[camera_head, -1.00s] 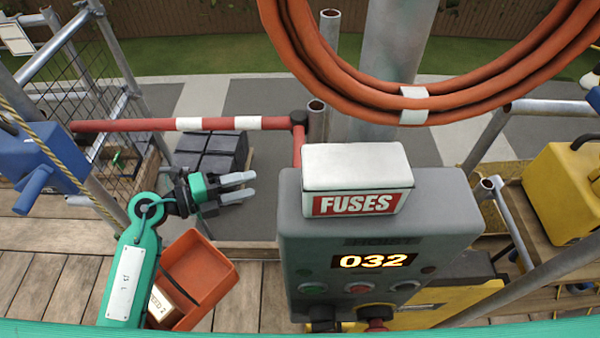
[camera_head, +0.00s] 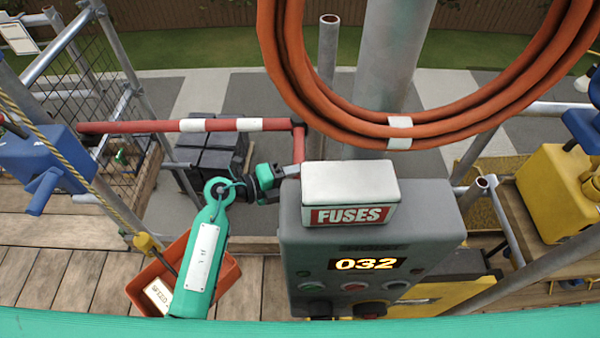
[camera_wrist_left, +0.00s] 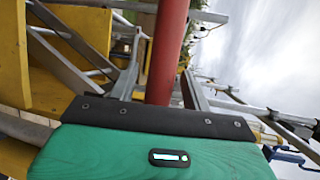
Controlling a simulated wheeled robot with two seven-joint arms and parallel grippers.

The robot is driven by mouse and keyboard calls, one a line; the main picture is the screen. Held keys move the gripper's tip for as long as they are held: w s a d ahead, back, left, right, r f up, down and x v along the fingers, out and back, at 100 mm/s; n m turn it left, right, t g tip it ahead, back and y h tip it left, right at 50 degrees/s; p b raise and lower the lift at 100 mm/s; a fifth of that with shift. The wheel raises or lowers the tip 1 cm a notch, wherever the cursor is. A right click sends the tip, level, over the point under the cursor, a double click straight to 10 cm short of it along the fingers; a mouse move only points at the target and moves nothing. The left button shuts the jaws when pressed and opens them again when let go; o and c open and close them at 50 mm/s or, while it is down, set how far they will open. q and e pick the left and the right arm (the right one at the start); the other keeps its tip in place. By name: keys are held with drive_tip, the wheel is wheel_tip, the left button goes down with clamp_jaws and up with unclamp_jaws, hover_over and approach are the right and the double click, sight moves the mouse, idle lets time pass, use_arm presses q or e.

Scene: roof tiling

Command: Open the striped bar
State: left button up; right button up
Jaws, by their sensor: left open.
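The striped bar (camera_head: 221,125), red with white bands, runs level across the left half of the head view. At its right end it turns down into a short red upright (camera_head: 299,146), whose lower part is hidden by the fuse box. My left gripper (camera_head: 287,172) is beside that upright, near the fuse box's left edge; its fingertips are hard to make out there. In the left wrist view, the red upright (camera_wrist_left: 167,50) stands between the two grey fingers of my open left gripper (camera_wrist_left: 163,65). I cannot tell whether either finger touches it. My right gripper is not in view.
The white FUSES box (camera_head: 350,190) sits on a grey hoist panel (camera_head: 425,225) reading 032, close right of my gripper. An orange hose coil (camera_head: 275,70) hangs above. An orange tray (camera_head: 143,288) is below my left arm.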

use_arm(q)
drive_tip(key=shift+w+d, duration=0.1)
drive_tip(key=shift+d, duration=0.1)
clamp_jaws()
drive_tip(key=shift+a+f+m+g+b, duration=0.2)
drive_tip(key=shift+a+m+g+b, duration=0.15)
drive_tip(key=shift+a+m+g, duration=0.35)
drive_tip(key=a+m+g+b, duration=0.2)
drive_tip(key=a+g, duration=0.1)
drive_tip(key=w+a+m+g+h+b, duration=0.1)
drive_tip(key=a+b, duration=0.1)
drive_tip(key=shift+w+a+r+g, duration=0.1)
drive_tip(key=shift+a+g, duration=0.1)
drive_tip(key=shift+g, duration=0.2)
